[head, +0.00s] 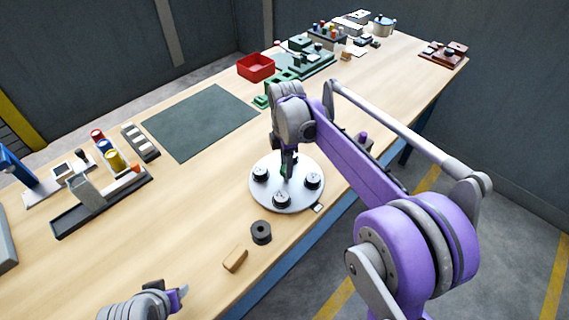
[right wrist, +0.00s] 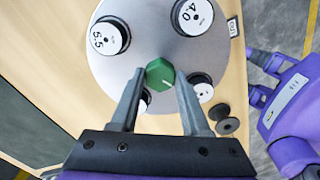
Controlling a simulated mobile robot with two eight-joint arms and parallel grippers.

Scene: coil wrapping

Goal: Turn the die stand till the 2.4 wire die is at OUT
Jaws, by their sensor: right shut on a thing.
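The die stand is a round pale disc (head: 300,203) on the table's near edge, with black-rimmed dies around a green hexagonal knob (right wrist: 160,73). In the right wrist view the 4.0 die (right wrist: 193,15) is upper right and the 5.5 die (right wrist: 108,37) upper left. Two lower dies are partly behind my fingers, their numbers unreadable. I cannot pick out the 2.4 die. The OUT plate (right wrist: 233,27) lies beside the disc, between the 4.0 die and the lower right die. My right gripper (right wrist: 160,80) is shut on the knob. My left gripper (head: 168,292) is open and empty.
A black spool (head: 261,232) and a wooden block (head: 235,260) lie near the disc at the front edge. A dark green mat (head: 203,122) lies behind. A red bin (head: 256,67) and green fixtures stand farther back. A rack with coloured spools stands at left.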

